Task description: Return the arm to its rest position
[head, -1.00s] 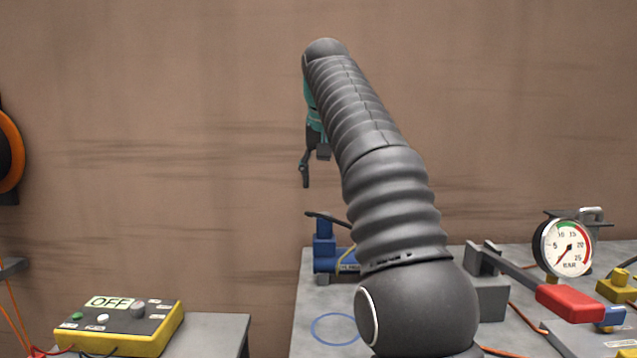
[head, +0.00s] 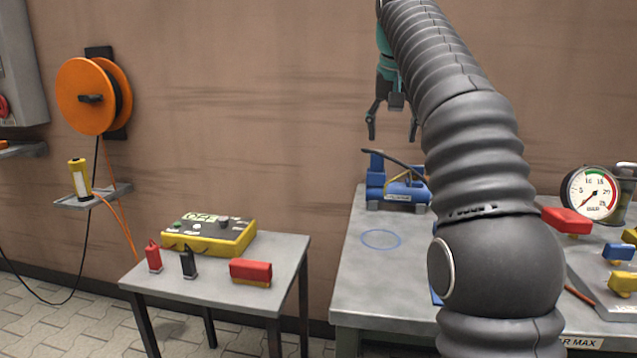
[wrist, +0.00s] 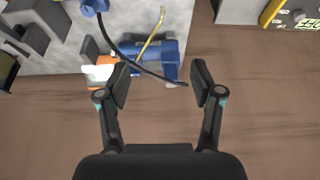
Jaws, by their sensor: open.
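My arm rises on the right side of the head view, its dark ribbed links running up and to the left. My gripper (head: 392,122) hangs at its end, above the back of the right-hand bench (head: 352,262) and in front of the brown wall. Its two fingers are apart with nothing between them. In the wrist view my gripper (wrist: 160,90) also shows open and empty. A blue device (head: 398,190) with a dark hose stands on the bench below it, apart from the fingers. The same blue device (wrist: 167,60) appears beyond the fingertips in the wrist view.
A small table (head: 222,305) at left holds a yellow control box (head: 210,237), red and black clamps and a red block (head: 250,272). An orange reel (head: 93,96) hangs on the wall. A gauge (head: 590,193) and coloured-handled valves stand at right.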

